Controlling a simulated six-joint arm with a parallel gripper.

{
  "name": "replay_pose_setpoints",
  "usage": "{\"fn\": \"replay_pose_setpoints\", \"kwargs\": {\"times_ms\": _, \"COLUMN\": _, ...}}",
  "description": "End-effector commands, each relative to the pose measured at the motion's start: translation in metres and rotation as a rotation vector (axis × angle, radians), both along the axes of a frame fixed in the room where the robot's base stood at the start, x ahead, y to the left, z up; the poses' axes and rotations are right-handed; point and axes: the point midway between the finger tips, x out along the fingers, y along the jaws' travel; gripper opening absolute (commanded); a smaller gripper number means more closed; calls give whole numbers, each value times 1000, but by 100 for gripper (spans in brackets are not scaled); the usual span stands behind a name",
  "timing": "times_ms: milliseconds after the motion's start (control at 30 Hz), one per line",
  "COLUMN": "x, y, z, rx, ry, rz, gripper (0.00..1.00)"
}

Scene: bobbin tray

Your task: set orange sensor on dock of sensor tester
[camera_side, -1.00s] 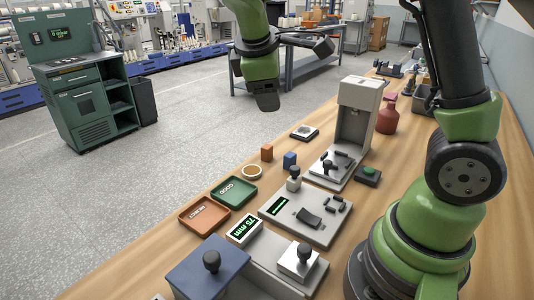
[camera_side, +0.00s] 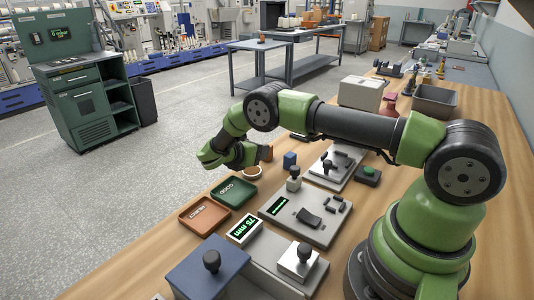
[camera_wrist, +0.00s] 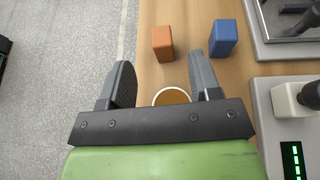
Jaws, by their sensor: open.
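The orange sensor, a small upright block (camera_wrist: 163,43), stands on the wooden table in the wrist view, beyond my fingertips and roughly in line with the gap between them. In the side view the sensor (camera_side: 268,153) is partly hidden by my gripper (camera_side: 250,155). My gripper (camera_wrist: 160,70) is open and empty, low over the table's left edge. A flat grey device with a green display (camera_side: 280,206), a dark rocker-like part and small black blocks lies nearer; it may be the sensor tester, but I cannot read a label. Its corner shows in the wrist view (camera_wrist: 263,110).
A blue block (camera_wrist: 223,38) stands right of the orange one. A pale-rimmed disc (camera_wrist: 172,97) lies between my fingers' bases. Green (camera_side: 234,206) and orange-brown (camera_side: 188,229) trays lie along the table edge.

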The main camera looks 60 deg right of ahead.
Motion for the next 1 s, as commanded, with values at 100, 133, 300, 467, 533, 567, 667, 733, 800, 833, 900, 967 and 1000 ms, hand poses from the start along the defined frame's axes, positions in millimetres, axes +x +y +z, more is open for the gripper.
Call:
{"fn": "replay_pose_setpoints", "kwargs": {"times_ms": 100, "x": 0, "y": -12, "z": -5, "rx": 0, "ry": -1, "rz": -1, "gripper": 57}}
{"fn": "replay_pose_setpoints", "kwargs": {"times_ms": 133, "x": 1, "y": -13, "z": -6, "rx": 0, "ry": -1, "rz": -1, "gripper": 57}}
{"fn": "replay_pose_setpoints", "kwargs": {"times_ms": 300, "x": 0, "y": -31, "z": -16, "rx": 1, "ry": 1, "rz": -4, "gripper": 57}}
{"fn": "replay_pose_setpoints", "kwargs": {"times_ms": 467, "x": 2, "y": -52, "z": -27, "rx": 2, "ry": -1, "rz": -4, "gripper": 57}}
{"fn": "replay_pose_setpoints", "kwargs": {"times_ms": 533, "x": 2, "y": -57, "z": -29, "rx": 2, "ry": -1, "rz": -3, "gripper": 57}}
{"fn": "replay_pose_setpoints", "kwargs": {"times_ms": 567, "x": 2, "y": -59, "z": -30, "rx": 2, "ry": 0, "rz": -1, "gripper": 57}}
{"fn": "replay_pose_setpoints", "kwargs": {"times_ms": 667, "x": 2, "y": -60, "z": -30, "rx": 2, "ry": -2, "rz": -1, "gripper": 57}}
{"fn": "replay_pose_setpoints", "kwargs": {"times_ms": 733, "x": 3, "y": -60, "z": -30, "rx": 2, "ry": -1, "rz": 0, "gripper": 57}}
{"fn": "replay_pose_setpoints", "kwargs": {"times_ms": 800, "x": 3, "y": -60, "z": -30, "rx": 2, "ry": -1, "rz": 0, "gripper": 57}}
{"fn": "replay_pose_setpoints", "kwargs": {"times_ms": 833, "x": 3, "y": -60, "z": -30, "rx": 2, "ry": -1, "rz": 0, "gripper": 51}}
{"fn": "replay_pose_setpoints", "kwargs": {"times_ms": 900, "x": 3, "y": -60, "z": -30, "rx": 2, "ry": -1, "rz": 0, "gripper": 34}}
{"fn": "replay_pose_setpoints", "kwargs": {"times_ms": 967, "x": 2, "y": -60, "z": -30, "rx": 2, "ry": -1, "rz": 0, "gripper": 21}}
{"fn": "replay_pose_setpoints", "kwargs": {"times_ms": 1000, "x": 2, "y": -60, "z": -30, "rx": 2, "ry": -1, "rz": 0, "gripper": 12}}
